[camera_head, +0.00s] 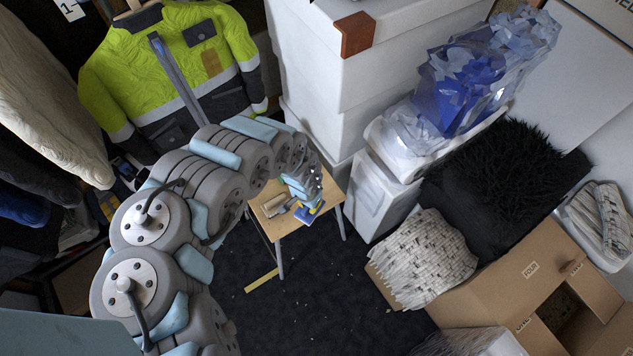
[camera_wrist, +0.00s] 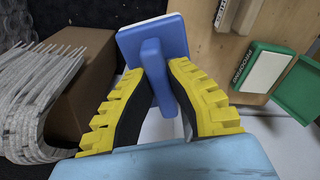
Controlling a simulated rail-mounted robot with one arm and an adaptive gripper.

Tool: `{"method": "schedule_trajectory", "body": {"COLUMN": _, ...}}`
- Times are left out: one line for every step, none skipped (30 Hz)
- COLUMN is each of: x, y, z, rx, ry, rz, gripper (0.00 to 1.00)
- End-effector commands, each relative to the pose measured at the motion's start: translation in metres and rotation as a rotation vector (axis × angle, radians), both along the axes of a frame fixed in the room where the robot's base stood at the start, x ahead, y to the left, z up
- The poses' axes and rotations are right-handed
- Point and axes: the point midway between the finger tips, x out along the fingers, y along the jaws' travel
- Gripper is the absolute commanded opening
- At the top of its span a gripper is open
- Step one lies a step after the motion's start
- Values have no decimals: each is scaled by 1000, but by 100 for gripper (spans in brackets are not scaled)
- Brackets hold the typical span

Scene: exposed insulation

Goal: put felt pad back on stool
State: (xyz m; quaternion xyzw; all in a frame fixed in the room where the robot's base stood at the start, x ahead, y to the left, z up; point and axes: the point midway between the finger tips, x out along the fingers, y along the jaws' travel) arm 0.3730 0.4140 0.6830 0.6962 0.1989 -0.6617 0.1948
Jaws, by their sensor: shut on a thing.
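The felt pad (camera_wrist: 150,38) looks like a blue block with a blue grip on its back and a thin white layer along its far edge. My gripper (camera_wrist: 155,78) has its yellow fingers shut on the blue grip. In the head view my gripper (camera_head: 312,197) and the blue pad (camera_head: 311,214) appear over or at the right front part of the stool (camera_head: 331,199), a small wooden top on metal legs. In the wrist view the pad overlaps the left edge of the wooden top (camera_wrist: 208,62). I cannot tell whether they touch.
On the stool lie a beige item (camera_head: 274,206) and, in the wrist view, a green-and-white block (camera_wrist: 262,70) beside a green piece (camera_wrist: 300,92). White boxes (camera_head: 325,80) stand behind. An open cardboard box (camera_head: 500,280) is at the right.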

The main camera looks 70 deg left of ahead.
Motion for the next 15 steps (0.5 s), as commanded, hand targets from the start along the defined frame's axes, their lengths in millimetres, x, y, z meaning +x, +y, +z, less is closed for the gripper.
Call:
{"method": "schedule_trajectory", "body": {"x": 4, "y": 2, "z": -4, "rx": 0, "ry": 0, "rz": -2, "gripper": 0}}
{"method": "schedule_trajectory", "body": {"x": 5, "y": 5, "z": -6, "rx": 1, "ry": 1, "rz": -1, "gripper": 0}}
{"method": "schedule_trajectory", "body": {"x": 6, "y": 8, "z": -8, "rx": 1, "ry": 1, "rz": -2, "gripper": 0}}
{"method": "schedule_trajectory", "body": {"x": 8, "y": 9, "z": -9, "rx": 1, "ry": 1, "rz": -2, "gripper": 0}}
{"method": "schedule_trajectory", "body": {"x": 9, "y": 11, "z": -10, "rx": 0, "ry": 1, "rz": -1, "gripper": 0}}
{"method": "schedule_trajectory", "body": {"x": 11, "y": 13, "z": -12, "rx": 1, "ry": 1, "rz": -2, "gripper": 0}}
{"method": "schedule_trajectory", "body": {"x": 13, "y": 15, "z": -13, "rx": 0, "ry": 0, "rz": -1, "gripper": 0}}
{"method": "schedule_trajectory", "body": {"x": 15, "y": 17, "z": -14, "rx": 0, "ry": 0, "rz": -2, "gripper": 0}}
{"method": "schedule_trajectory", "body": {"x": 16, "y": 19, "z": -15, "rx": 1, "ry": -1, "rz": -1, "gripper": 0}}
{"method": "schedule_trajectory", "body": {"x": 18, "y": 21, "z": -18, "rx": 0, "ry": 0, "rz": -2, "gripper": 0}}
{"method": "schedule_trajectory", "body": {"x": 19, "y": 24, "z": -19, "rx": 1, "ry": 1, "rz": -2, "gripper": 0}}
{"method": "schedule_trajectory", "body": {"x": 21, "y": 27, "z": -21, "rx": 0, "ry": 1, "rz": -2, "gripper": 0}}
{"method": "schedule_trajectory", "body": {"x": 23, "y": 29, "z": -22, "rx": 0, "ry": 1, "rz": -2, "gripper": 0}}
{"method": "schedule_trajectory", "body": {"x": 24, "y": 31, "z": -23, "rx": 0, "ry": 1, "rz": -1, "gripper": 0}}
{"method": "schedule_trajectory", "body": {"x": 27, "y": 34, "z": -25, "rx": 1, "ry": 1, "rz": -2, "gripper": 0}}
